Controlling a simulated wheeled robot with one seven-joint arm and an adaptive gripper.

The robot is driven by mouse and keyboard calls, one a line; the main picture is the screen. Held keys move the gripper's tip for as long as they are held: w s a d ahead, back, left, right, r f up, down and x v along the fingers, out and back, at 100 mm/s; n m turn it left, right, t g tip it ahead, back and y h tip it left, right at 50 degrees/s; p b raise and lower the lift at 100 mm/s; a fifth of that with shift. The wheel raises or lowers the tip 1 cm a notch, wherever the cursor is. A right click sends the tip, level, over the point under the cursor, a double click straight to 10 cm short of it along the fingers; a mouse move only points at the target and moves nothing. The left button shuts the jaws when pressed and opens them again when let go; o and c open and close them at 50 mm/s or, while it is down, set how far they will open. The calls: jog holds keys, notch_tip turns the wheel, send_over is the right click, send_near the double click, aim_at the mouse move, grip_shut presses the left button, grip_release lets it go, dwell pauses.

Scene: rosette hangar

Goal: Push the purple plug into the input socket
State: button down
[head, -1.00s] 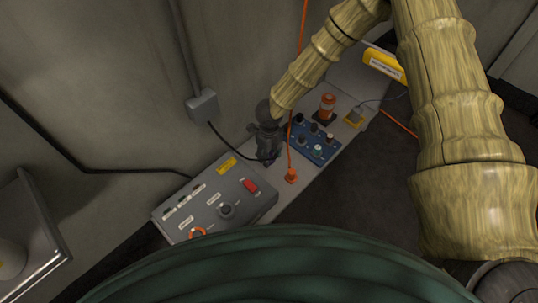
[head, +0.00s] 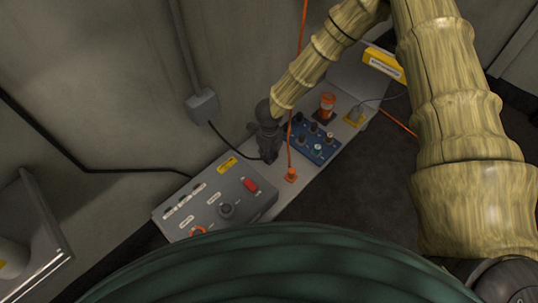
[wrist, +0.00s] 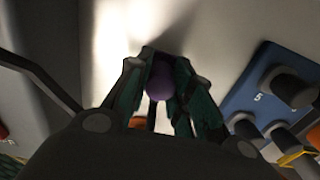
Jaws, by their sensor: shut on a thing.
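My gripper (head: 269,156) points down at the white bench top, between the grey control box and the blue panel. In the wrist view my gripper (wrist: 155,95) is shut on the purple plug (wrist: 160,82), with a dark green finger on each side. Only the plug's rounded purple end shows there. The plug is hidden by my gripper in the head view. A black cable (head: 235,146) runs from the wall box down to the gripper. I cannot make out the input socket in either view.
The grey control box (head: 205,208) with a red switch (head: 250,185) stands left of my gripper. The blue panel (head: 328,149) with several knobs is close on the right. An orange cable with an orange plug (head: 290,175) lies just beside.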

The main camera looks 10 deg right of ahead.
jog(key=shift+r+p, duration=2.85)
jog(key=shift+r, duration=0.1)
jog(key=shift+a, duration=0.1)
jog(key=s+a+r+n, duration=0.1)
jog(key=s+a+n, duration=0.1)
jog(key=a, duration=0.3)
jog(key=s+a+r+n, duration=0.1)
jog(key=s+a+r, duration=0.1)
jog(key=s+a, duration=0.3)
jog(key=s+a+r+n, duration=0.2)
jog(key=s+a, duration=0.2)
jog(key=a, duration=0.2)
jog(key=shift+a+r+n, duration=0.15)
jog(key=shift+n, duration=0.15)
jog(key=s+a+r+n, duration=0.1)
jog(key=s+a+n, duration=0.1)
jog(key=s, duration=0.3)
jog(key=s+a+r+n, duration=0.2)
jog(key=s+a, duration=0.3)
jog(key=s+a+r+n, duration=0.2)
jog(key=s+a, duration=0.1)
jog(key=s, duration=0.2)
jog(key=shift+s+a, duration=0.2)
jog(key=shift+f, duration=2.9)
jog(key=shift+p, duration=1.55)
